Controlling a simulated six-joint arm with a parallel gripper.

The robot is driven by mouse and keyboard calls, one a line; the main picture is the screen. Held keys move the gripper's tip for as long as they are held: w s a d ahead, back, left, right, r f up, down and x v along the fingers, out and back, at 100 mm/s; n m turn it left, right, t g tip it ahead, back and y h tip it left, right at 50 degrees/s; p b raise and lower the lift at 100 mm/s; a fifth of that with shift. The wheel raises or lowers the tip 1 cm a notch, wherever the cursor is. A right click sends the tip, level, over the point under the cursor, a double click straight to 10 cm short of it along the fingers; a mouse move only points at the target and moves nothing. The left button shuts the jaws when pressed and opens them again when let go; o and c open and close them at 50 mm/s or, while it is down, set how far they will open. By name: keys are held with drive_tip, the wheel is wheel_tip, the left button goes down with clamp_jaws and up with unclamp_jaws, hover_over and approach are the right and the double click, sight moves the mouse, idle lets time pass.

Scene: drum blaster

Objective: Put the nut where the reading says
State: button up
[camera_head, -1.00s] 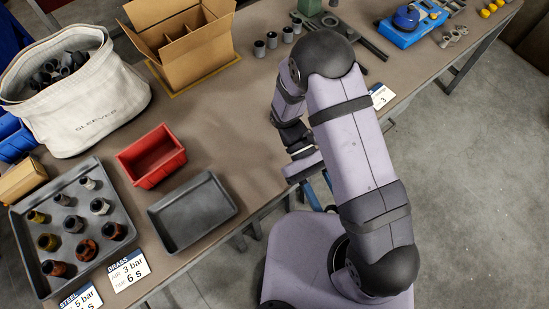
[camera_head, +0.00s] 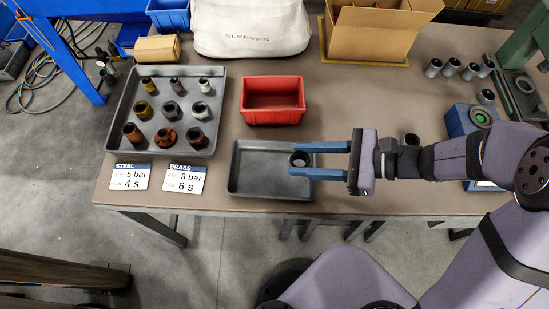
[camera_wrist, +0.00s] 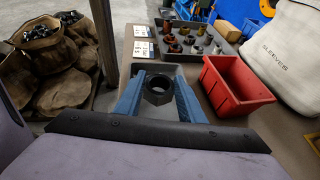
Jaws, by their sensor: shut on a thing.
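My gripper (camera_head: 298,160) has two blue fingers shut on a dark grey hexagonal nut (camera_head: 300,159). In the head view they are at the right part of the small empty grey tray (camera_head: 236,188); the height over it is hard to tell. The wrist view shows the nut (camera_wrist: 157,88) between the fingertips, its round hole facing the camera. A red bin (camera_head: 273,116) stands just behind the small tray and looks empty. Two cards lie at the front edge: a steel card (camera_head: 130,177) reading 5 bar, 4 s, and a brass card (camera_head: 185,179) reading 3 bar, 6 s.
A larger grey tray (camera_head: 111,139) at left holds several brown, yellowish and grey fittings. Behind are a small cardboard box (camera_head: 157,48), a white sleeves bag (camera_head: 250,30) and an open carton (camera_head: 370,42). Several grey sleeves and a blue unit (camera_head: 458,122) stand at right.

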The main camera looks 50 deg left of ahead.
drive_tip(key=shift+w+a+r+m+t+y, duration=0.4)
drive_tip(key=shift+w+a+r+m+t, duration=0.15)
drive_tip(key=shift+a, duration=0.25)
drive_tip(key=shift+s+f+b, duration=0.1)
drive_tip(key=shift+f+b, duration=0.5)
drive_tip(key=shift+f, duration=4.4)
drive_tip(key=shift+d+f+b, duration=0.15)
drive_tip(key=shift+f+b, duration=0.35)
drive_tip(key=shift+f, duration=0.2)
drive_tip(key=o, duration=1.3)
drive_tip(key=shift+s, duration=0.1)
drive_tip(key=shift+r, duration=0.1)
drive_tip(key=shift+r+p, duration=0.5)
drive_tip(key=shift+p, duration=0.05)
drive_tip(key=v, duration=1.2)
drive_tip(key=shift+r+b, duration=0.2)
drive_tip(key=shift+b, duration=0.1)
